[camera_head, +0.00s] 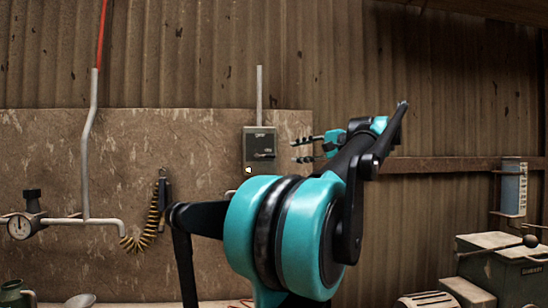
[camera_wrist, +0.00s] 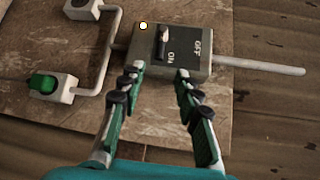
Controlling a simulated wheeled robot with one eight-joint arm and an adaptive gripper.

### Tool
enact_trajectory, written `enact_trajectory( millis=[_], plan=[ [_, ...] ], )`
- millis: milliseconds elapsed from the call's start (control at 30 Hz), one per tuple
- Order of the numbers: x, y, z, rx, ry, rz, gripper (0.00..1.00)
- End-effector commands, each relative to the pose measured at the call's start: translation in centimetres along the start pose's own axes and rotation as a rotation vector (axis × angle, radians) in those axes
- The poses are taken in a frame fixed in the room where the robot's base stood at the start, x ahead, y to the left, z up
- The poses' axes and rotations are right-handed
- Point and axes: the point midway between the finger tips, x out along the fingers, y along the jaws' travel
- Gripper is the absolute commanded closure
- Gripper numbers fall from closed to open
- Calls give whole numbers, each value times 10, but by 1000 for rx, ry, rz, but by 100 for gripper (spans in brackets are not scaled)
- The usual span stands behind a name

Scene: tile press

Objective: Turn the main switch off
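The main switch is a grey box (camera_head: 260,144) on the wall panel, with a conduit rising from its top. In the wrist view the switch box (camera_wrist: 192,64) appears turned sideways, with OFF to the right and ON beside the dark lever (camera_wrist: 162,40). The lever sits on the ON side of the box. My gripper (camera_head: 299,151) is open and empty, to the right of the box in the head view. In the wrist view my gripper's fingertips (camera_wrist: 158,72) are spread just short of the box; contact cannot be told.
A green button box (camera_wrist: 57,88) and another small box (camera_wrist: 82,8) are joined to the switch by conduit. A gauge (camera_head: 20,227) on a pipe and a coiled yellow-black hose (camera_head: 150,225) are at left. A grey machine (camera_head: 505,262) stands at right.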

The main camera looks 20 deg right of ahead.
Motion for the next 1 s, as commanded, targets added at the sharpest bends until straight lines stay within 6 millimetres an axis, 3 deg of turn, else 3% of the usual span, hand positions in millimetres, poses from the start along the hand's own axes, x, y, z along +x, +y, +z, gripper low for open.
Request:
enact_trajectory(
  millis=[300, 500, 700, 1000],
  plan=[
    [62, 0, 1, 0, -5, 1, 67],
    [91, 0, 1, -1, -4, 1, 67],
    [105, 0, 0, 0, -2, 1, 67],
    [106, 0, 0, 0, 0, 1, 67]
  ],
)
